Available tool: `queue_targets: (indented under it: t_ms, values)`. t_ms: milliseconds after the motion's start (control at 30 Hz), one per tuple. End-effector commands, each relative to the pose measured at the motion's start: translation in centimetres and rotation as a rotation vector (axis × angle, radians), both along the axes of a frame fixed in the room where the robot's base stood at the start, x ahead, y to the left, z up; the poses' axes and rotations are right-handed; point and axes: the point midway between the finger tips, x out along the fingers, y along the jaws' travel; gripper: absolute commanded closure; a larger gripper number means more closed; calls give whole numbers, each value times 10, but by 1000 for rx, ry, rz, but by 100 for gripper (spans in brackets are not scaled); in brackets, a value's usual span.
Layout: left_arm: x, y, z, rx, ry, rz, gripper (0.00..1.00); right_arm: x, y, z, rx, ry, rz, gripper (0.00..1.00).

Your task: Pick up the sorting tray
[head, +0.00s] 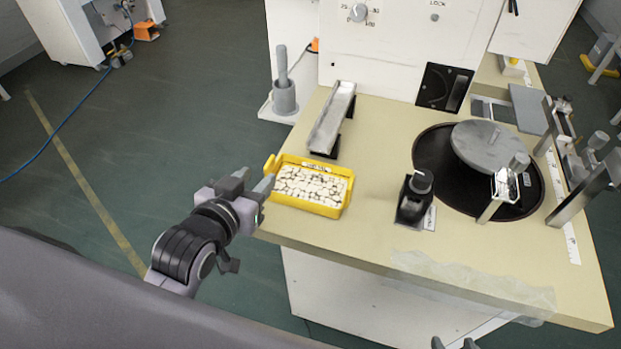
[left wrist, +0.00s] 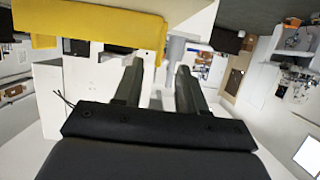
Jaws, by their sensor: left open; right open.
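The yellow sorting tray (head: 303,206), filled with small whitish pieces, sits at the left front corner of the cream worktop. It has a small handle on its left end. My left gripper (head: 257,178) is open and empty, just left of the tray near that handle; whether it touches cannot be told. In the left wrist view, the tray's yellow side (left wrist: 100,30) shows at the upper left, beyond and outside the open fingers (left wrist: 159,80).
A metal chute (head: 332,120) stands just behind the tray. A black bottle-like device (head: 415,197) and a dark round turntable (head: 435,150) lie to the right. A clear sheet (head: 470,280) lies along the front edge. Worktop between tray and black device is clear.

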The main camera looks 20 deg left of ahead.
Motion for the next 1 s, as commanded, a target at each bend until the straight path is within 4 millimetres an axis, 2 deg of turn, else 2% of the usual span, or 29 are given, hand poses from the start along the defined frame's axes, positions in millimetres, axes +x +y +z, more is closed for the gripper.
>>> queue_targets:
  t_ms: [533,900,967,1000]
  values:
    - [54,-4,-17,0,0,-1,60,0,0,7,0,-1,0,45]
    - [62,-5,-21,0,0,-1,60,2,0,8,0,-4,1,45]
    - [62,-5,-21,0,0,-1,76,2,0,8,0,-4,1,45]
    - [62,-5,-21,0,0,-1,89,2,0,9,0,-4,1,45]
